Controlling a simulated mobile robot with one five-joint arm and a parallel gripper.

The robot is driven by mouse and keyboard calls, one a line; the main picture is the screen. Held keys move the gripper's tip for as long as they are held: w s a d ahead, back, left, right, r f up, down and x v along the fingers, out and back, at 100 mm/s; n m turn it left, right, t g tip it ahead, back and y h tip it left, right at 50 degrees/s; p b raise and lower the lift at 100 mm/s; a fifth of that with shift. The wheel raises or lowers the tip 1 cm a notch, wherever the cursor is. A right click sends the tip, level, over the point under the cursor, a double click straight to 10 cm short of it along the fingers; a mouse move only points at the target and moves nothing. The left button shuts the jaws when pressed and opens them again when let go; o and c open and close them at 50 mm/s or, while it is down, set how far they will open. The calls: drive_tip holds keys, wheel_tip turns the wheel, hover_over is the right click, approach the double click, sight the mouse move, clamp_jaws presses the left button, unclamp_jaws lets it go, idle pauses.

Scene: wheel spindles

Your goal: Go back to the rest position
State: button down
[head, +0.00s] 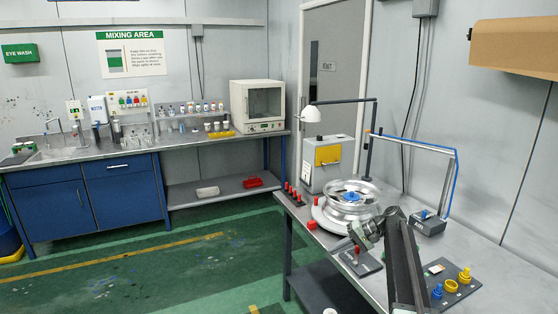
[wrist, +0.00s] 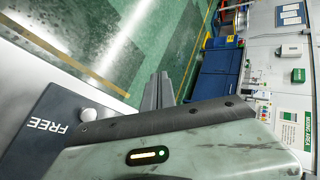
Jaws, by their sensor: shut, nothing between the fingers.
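My gripper (head: 358,234) is at the end of my dark arm in the head view, low at the front edge of a silver wheel (head: 349,194). Whether it touches the wheel cannot be told. In the wrist view my gripper's grey fingers (wrist: 156,92) are together with nothing between them. The wheel lies flat on a round base on the bench, with a blue hub at its centre. My arm hides part of the bench behind it.
The bench (head: 462,244) also holds red pegs (head: 294,194), a grey box with a yellow panel (head: 327,163), a dark plate with a red-topped post (head: 362,261) and blue and yellow parts (head: 450,287). A dark plate marked FREE (wrist: 48,124) shows in the wrist view. The green floor (head: 150,270) is open at left.

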drive_tip(key=s+a+f+n+g+h, duration=0.1)
drive_tip(key=s+a+f+h, duration=0.15)
drive_tip(key=s+a, duration=0.55)
drive_tip(key=s+a+f+n+g+h, duration=0.15)
drive_tip(key=s+a+f, duration=0.3)
drive_tip(key=s, duration=0.55)
drive_tip(key=s+d+f+t+h, duration=0.1)
drive_tip(key=s+d+h, duration=0.5)
drive_tip(key=s, duration=0.4)
drive_tip(key=shift+s+d+f+m, duration=0.2)
drive_tip(key=shift+d+f+m, duration=0.2)
drive_tip(key=shift+d, duration=0.1)
